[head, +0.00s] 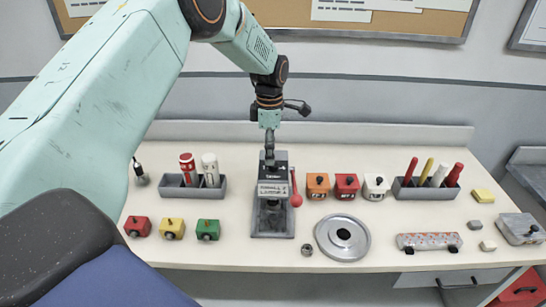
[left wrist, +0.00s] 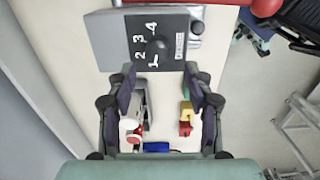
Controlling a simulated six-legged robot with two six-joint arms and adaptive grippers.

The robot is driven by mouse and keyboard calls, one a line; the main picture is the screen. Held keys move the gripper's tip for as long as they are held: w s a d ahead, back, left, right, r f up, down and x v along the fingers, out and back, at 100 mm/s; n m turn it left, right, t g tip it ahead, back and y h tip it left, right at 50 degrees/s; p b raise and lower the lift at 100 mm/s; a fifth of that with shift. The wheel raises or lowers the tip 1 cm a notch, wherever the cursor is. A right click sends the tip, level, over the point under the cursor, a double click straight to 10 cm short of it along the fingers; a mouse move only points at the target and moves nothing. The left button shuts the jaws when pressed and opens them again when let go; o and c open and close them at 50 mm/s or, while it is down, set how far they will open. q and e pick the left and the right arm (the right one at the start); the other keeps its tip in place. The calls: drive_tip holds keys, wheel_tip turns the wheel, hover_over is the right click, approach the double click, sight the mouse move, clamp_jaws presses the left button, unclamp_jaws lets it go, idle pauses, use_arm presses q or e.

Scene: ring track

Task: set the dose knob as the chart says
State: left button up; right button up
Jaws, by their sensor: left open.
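The dose device is a grey upright box (head: 271,228) with a black front and a white label, at the middle of the table. In the left wrist view its dial face shows at the top, with a black knob (left wrist: 156,46) ringed by the numbers 1 to 4. I cannot tell which number the knob points to. My left gripper (head: 269,158) points down at the device's top, hiding part of it. In the left wrist view the left gripper (left wrist: 165,105) is open, its fingers apart and the knob beyond them, not between them.
Wall sheets (head: 368,8) have text too small to read.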

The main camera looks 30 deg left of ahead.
sight(276, 162)
use_arm(q)
drive_tip(key=f, duration=0.1)
drive_tip(key=w+f, duration=0.1)
drive_tip(key=f, duration=0.2)
drive_tip(key=shift+w+d, duration=0.25)
drive_tip(key=shift+d, duration=0.15)
drive_tip(key=shift+d+f, duration=0.1)
drive_tip(key=shift+f, duration=0.1)
drive_tip(key=shift+s+a+r, duration=0.15)
drive_tip(key=shift+s, duration=0.25)
drive_tip(key=shift+s+a+r, duration=0.1)
drive_tip(key=shift+s+a, duration=0.05)
drive_tip(key=shift+s, duration=0.2)
drive_tip(key=shift+w+f, duration=0.2)
drive_tip(key=shift+w, duration=0.05)
drive_tip(key=shift+c, duration=0.9)
drive_tip(key=shift+w+d+f, duration=0.15)
drive_tip(key=shift+w+d, duration=0.05)
drive_tip(key=shift+w, duration=0.25)
drive_tip(key=c, duration=0.3)
drive_tip(key=shift+d, duration=0.1)
drive_tip(key=shift+c, duration=0.9)
drive_tip(key=shift+s+r, duration=0.2)
drive_tip(key=shift+s, duration=0.15)
drive_tip(key=shift+c, duration=1.4)
drive_tip(key=shift+a, duration=0.25)
clamp_jaws()
